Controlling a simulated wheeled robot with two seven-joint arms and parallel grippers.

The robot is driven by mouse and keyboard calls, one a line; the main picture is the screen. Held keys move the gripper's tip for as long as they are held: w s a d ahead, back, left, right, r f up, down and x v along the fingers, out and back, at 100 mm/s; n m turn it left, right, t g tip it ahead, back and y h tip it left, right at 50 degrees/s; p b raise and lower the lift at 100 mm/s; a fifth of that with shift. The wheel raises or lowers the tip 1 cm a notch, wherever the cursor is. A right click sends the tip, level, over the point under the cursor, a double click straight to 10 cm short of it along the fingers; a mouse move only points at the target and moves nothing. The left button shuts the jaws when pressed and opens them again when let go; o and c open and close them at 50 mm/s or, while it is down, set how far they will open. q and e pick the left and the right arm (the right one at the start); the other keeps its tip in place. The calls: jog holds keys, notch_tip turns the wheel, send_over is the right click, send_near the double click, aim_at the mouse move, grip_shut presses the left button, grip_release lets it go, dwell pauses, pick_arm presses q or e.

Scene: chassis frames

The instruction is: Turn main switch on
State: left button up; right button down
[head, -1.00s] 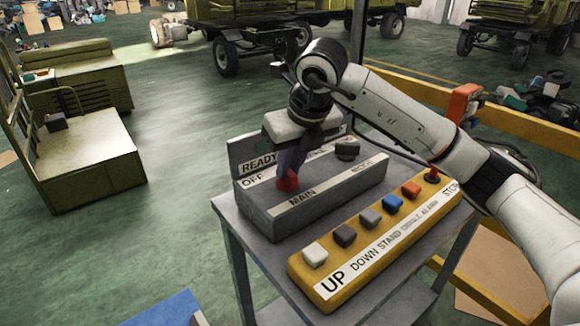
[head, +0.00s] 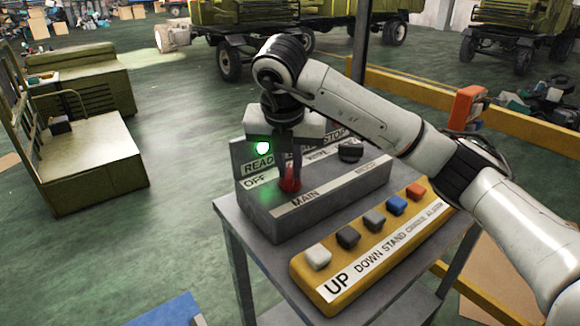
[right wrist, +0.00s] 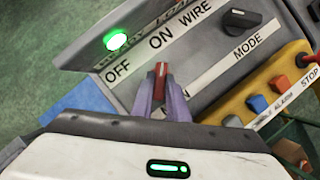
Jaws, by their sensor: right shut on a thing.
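The red main switch knob (head: 290,184) sits on the grey control box (head: 262,222), above the MAIN label. In the right wrist view the knob (right wrist: 161,82) points up towards the ON label. My right gripper (head: 291,178) comes down over it from above. Its two purple fingers (right wrist: 161,92) are shut on the knob, one on each side. The green lamp (head: 263,148) by the READY label is lit, and it glows in the right wrist view too (right wrist: 117,39). My left gripper is not in view.
A black MODE knob (head: 350,151) stands right of the main switch. A yellow panel (head: 318,285) with several coloured buttons lies in front on the grey table (head: 240,255). A yellow rail (head: 420,92) runs behind.

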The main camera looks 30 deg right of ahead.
dwell(0.4)
jog(key=c, duration=1.7)
grip_release()
jog(key=p+v, duration=0.1)
jog(key=v, duration=0.9)
jog(key=shift+a+r+p, duration=0.1)
jog(key=shift+r+p, duration=0.05)
jog(key=shift+p, duration=0.2)
